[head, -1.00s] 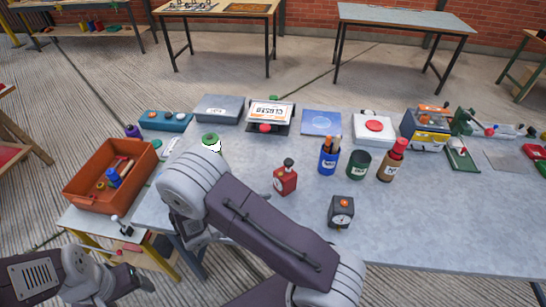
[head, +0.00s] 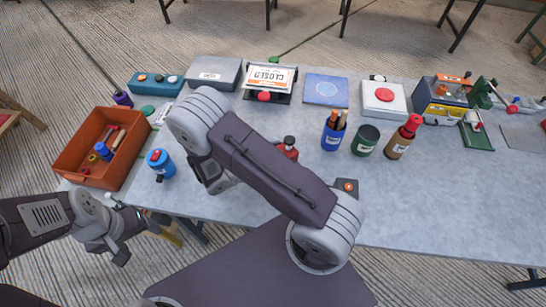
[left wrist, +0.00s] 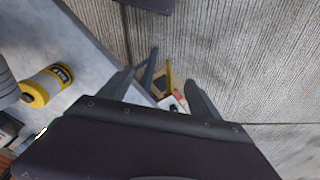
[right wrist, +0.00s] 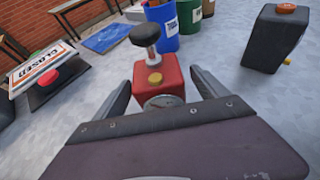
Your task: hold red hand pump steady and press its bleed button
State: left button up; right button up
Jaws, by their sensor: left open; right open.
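In the head view the pump (head: 288,149) is partly hidden by my right arm. My right gripper (right wrist: 160,84) is open, its fingers pointing at the pump on either side of its near part; contact cannot be told. It is hidden in the head view. My left gripper (head: 121,255) is open and empty, off the table's front left; it also shows in the left wrist view (left wrist: 158,85).
A black box with an orange button (right wrist: 278,38) stands right of the pump. Blue (head: 333,133) and green (head: 365,140) cups and a brown bottle (head: 402,138) stand behind.

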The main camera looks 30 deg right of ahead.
aim_at(292, 153)
jog(key=x, duration=0.4)
jog(key=shift+d+f, duration=0.1)
grip_shut()
pick_arm(q)
grip_shut()
dwell(1.5)
